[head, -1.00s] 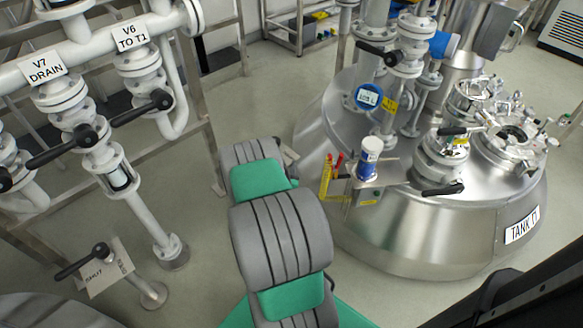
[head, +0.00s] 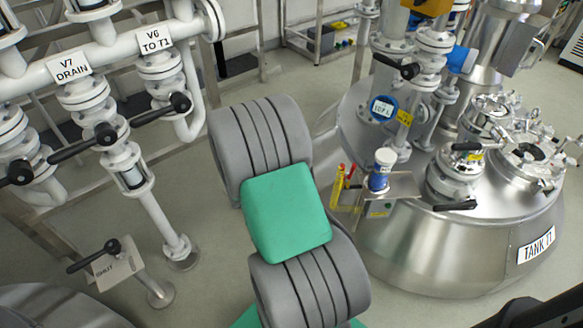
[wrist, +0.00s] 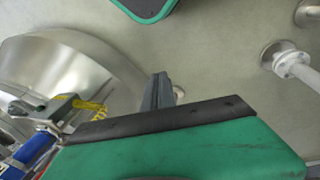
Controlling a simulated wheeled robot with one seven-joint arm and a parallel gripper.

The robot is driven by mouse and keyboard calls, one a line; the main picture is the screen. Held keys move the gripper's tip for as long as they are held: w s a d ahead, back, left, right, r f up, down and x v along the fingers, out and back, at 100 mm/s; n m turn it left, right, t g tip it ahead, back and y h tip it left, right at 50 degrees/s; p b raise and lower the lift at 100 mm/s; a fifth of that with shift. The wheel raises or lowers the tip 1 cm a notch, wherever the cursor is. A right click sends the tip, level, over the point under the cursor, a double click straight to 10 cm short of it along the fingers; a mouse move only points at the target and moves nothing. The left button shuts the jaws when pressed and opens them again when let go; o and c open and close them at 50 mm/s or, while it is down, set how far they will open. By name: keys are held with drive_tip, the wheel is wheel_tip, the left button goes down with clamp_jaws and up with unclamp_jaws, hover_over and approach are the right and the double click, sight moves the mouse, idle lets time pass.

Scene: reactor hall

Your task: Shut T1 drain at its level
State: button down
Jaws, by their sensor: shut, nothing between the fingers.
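Tank T1 (head: 480,255), a steel vessel with a label plate, stands at right in the head view. A round blue gauge (head: 383,108) stands above its lid; its readout is too small to read surely. At lower left, a black lever (head: 95,253) sits over a plate marked SHUT (head: 112,268) on a low floor post. The V7 DRAIN valve's black lever (head: 82,143) is on the white pipework. No label in view reads T1 drain. My gripper (wrist: 161,92) shows in the wrist view, shut and empty, with grey fingers above the floor. The head view does not show it.
The V6 TO T1 lever (head: 160,110) is beside V7. A small steel shelf (head: 405,187) by the tank carries a white-and-blue bottle (head: 381,168). The wrist view also shows a white pipe foot (wrist: 290,62). Bare floor lies between pipework and tank.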

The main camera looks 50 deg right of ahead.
drive_tip(key=w+a+r+n+t+y, duration=0.1)
drive_tip(key=w+a+r+n+t, duration=0.15)
drive_tip(key=a+r, duration=0.65)
drive_tip(key=w+a+r+n+t+y, duration=0.1)
drive_tip(key=w+a+r+n+y, duration=0.15)
drive_tip(key=a+r, duration=0.7)
drive_tip(key=w+d+r+m+t, duration=0.1)
drive_tip(key=w+d, duration=0.1)
drive_tip(key=d, duration=0.8)
drive_tip(key=w+d+r+m+t, duration=0.1)
drive_tip(key=w+d+r+m, duration=0.15)
drive_tip(key=d, duration=0.75)
drive_tip(key=s+d+f+m+t+h, duration=0.1)
drive_tip(key=s+d+f, duration=0.15)
drive_tip(key=d, duration=0.45)
drive_tip(key=s+d+f+m, duration=0.15)
drive_tip(key=s+d, duration=0.25)
drive_tip(key=d, duration=0.4)
drive_tip(key=s+d+f+m+t+h, duration=0.1)
drive_tip(key=s+d+m, duration=0.15)
drive_tip(key=d, duration=0.45)
drive_tip(key=w+a+r+b+x, duration=0.1)
drive_tip(key=b+x, duration=0.5)
drive_tip(key=x, duration=1.6)
drive_tip(key=shift+w+a+n, duration=0.35)
drive_tip(key=shift+w+a, duration=0.15)
drive_tip(key=shift+a, duration=0.35)
